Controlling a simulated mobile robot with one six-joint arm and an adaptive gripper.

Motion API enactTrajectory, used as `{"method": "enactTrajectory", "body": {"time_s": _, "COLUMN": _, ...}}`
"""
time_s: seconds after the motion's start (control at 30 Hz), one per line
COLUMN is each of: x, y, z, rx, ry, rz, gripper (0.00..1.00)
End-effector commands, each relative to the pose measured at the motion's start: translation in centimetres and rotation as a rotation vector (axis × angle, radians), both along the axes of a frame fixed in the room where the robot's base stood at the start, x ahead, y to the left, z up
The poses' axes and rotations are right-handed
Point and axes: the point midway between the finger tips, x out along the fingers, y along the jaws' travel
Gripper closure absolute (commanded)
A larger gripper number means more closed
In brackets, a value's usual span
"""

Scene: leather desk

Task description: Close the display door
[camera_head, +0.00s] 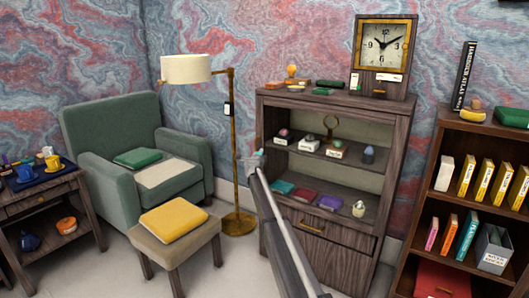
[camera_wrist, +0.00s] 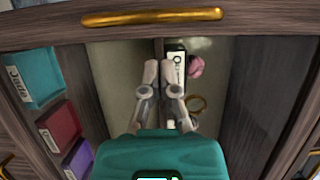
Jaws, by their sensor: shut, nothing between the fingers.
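The display cabinet (camera_head: 325,105) stands in the middle of the head view, with two shelves of labelled stones and boxes. In the wrist view a wooden stile (camera_wrist: 60,30) with a long brass handle (camera_wrist: 150,17) crosses the top; it looks like the display door's handle edge. My gripper (camera_head: 256,160) is at the cabinet's left front edge and covers part of that edge. In the wrist view my gripper (camera_wrist: 163,65) has its fingers together and empty, below the handle in the picture and apart from it. I cannot tell how far the door stands open.
A floor lamp (camera_head: 232,140) stands just left of the cabinet. A green armchair (camera_head: 105,125) and a footstool (camera_head: 165,250) are farther left. A bookcase (camera_head: 450,125) is close on the right. A clock (camera_head: 383,45) and small items sit on the cabinet top.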

Motion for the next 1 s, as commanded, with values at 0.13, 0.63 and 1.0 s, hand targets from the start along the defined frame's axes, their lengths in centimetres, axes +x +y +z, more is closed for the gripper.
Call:
{"method": "enactTrajectory", "body": {"time_s": 0.13, "x": -2.8, "y": 1.8, "z": -0.1, "rx": 0.001, "ry": 0.000, "rz": 0.002, "gripper": 1.00}}
{"method": "enactTrajectory", "body": {"time_s": 0.63, "x": -7.8, "y": 5.8, "z": -0.1, "rx": 0.001, "ry": 0.001, "rz": 0.004, "gripper": 1.00}}
{"method": "enactTrajectory", "body": {"time_s": 1.0, "x": -8.0, "y": 6.1, "z": -0.1, "rx": 0.001, "ry": 0.001, "rz": 0.004, "gripper": 1.00}}
